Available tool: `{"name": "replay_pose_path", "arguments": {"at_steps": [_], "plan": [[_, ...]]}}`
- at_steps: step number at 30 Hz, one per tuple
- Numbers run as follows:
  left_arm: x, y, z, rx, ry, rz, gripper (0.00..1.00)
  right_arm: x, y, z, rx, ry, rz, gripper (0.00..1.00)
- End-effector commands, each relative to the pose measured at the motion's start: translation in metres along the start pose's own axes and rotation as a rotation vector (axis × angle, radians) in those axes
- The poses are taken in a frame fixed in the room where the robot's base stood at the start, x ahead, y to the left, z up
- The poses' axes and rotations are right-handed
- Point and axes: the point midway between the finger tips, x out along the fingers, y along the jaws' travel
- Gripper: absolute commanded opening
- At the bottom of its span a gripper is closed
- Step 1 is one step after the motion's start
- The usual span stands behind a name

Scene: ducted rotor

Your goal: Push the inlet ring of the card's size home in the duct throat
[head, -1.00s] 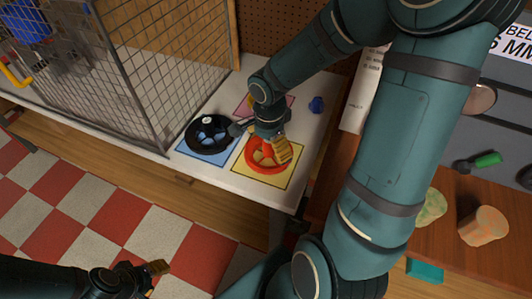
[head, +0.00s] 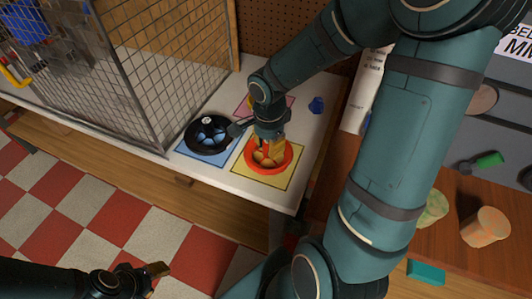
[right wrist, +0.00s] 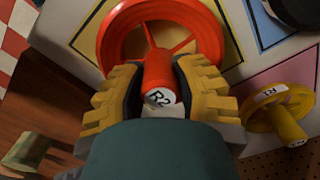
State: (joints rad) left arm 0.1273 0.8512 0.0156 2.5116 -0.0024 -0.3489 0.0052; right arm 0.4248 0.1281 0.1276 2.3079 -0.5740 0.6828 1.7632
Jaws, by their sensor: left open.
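A red spoked ring (head: 282,167) lies on the yellow square of the white bench. It also shows in the right wrist view (right wrist: 111,42), its upright hub labelled R2 (right wrist: 159,72). My right gripper (head: 270,150) is down at this ring; its two yellow-and-black fingers (right wrist: 160,92) stand on both sides of the hub. I cannot tell whether they press on it. A black ring (head: 190,135) lies on the blue square. A yellow ring labelled R1 (right wrist: 262,112) lies on the pink square. My left gripper (head: 155,270) is open and empty over the floor. I cannot make out the duct throat.
A wire mesh cage (head: 165,75) stands on the bench to the left.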

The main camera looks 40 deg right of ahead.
Motion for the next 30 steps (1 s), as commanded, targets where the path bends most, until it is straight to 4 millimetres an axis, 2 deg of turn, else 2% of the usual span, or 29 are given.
{"name": "replay_pose_path", "arguments": {"at_steps": [10,30], "plan": [[-0.003,0.001,0.0,0.0,0.0,0.0,0.47,-0.005,0.0,0.0,0.0,0.0,-0.001,0.0],[-0.03,0.011,-0.003,0.0,0.0,0.0,0.47,-0.051,0.0,0.0,0.0,0.0,0.0,0.0]]}}
